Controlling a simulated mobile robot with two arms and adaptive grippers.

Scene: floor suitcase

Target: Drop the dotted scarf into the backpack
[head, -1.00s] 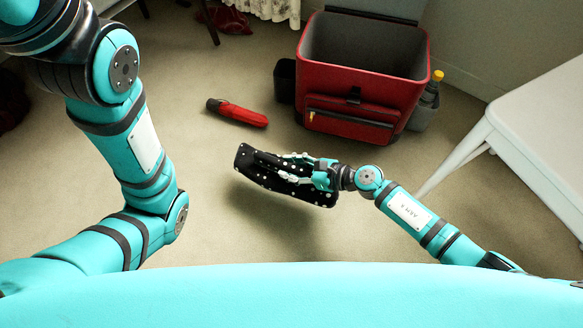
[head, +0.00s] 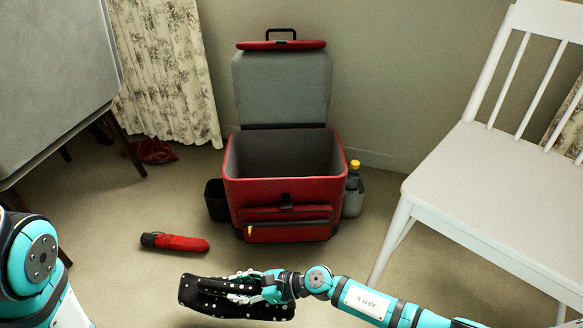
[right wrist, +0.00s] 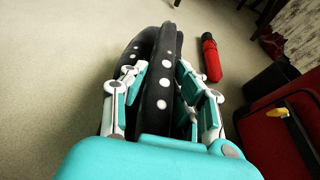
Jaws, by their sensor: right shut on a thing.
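The dotted scarf (head: 215,297), black with white dots, is held above the floor by my right gripper (head: 255,288) at the bottom of the head view. The right wrist view shows the scarf (right wrist: 158,80) folded between the two fingers of the gripper (right wrist: 163,100), which is shut on it. The red backpack (head: 235,190) stands upright on the floor beyond the gripper, its lid raised and its grey inside open and seemingly empty. The scarf is in front of the backpack and apart from it. Of my left arm only a link shows at the left edge; its gripper is out of view.
A red and black folded umbrella (head: 180,242) lies on the floor left of the backpack. A bottle with a yellow cap (head: 354,175) sits in the backpack's right side pocket. A white chair (head: 480,180) stands at right, a grey table (head: 55,70) at left. A red cloth (head: 152,152) lies by the curtain.

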